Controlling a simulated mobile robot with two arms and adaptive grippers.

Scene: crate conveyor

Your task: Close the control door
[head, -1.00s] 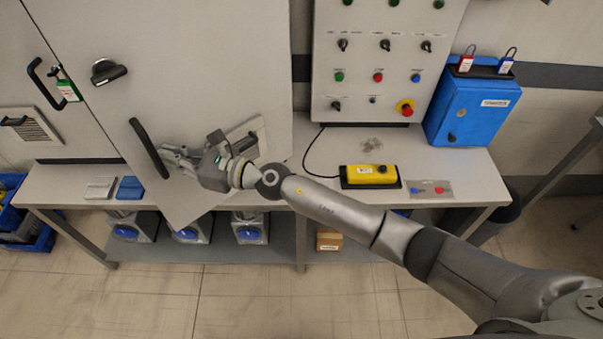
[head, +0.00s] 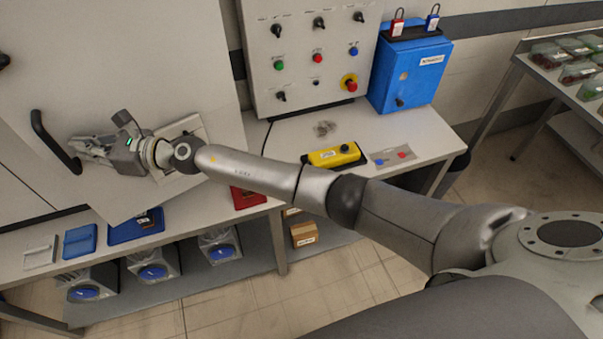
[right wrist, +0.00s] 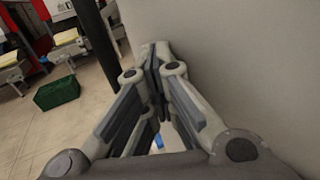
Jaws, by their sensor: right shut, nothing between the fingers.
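The control door (head: 130,70) is a large light grey panel at the left of the head view. It stands out over the bench at an angle, open. Its black bar handle (head: 54,142) is near its outer edge. My right gripper (head: 76,147) is shut and empty, beside the handle and close to the door face. In the right wrist view the shut fingers (right wrist: 155,52) point along the grey door face (right wrist: 240,60). The dark handle bar (right wrist: 92,45) is just left of them; I cannot tell whether they touch. My left gripper is not in view.
A control panel with buttons (head: 300,85) and a blue lockout box (head: 410,75) stand right of the door. A yellow button box (head: 334,155) lies on the bench (head: 395,130). Blue trays (head: 80,240) and a red item (head: 248,197) lie below the door.

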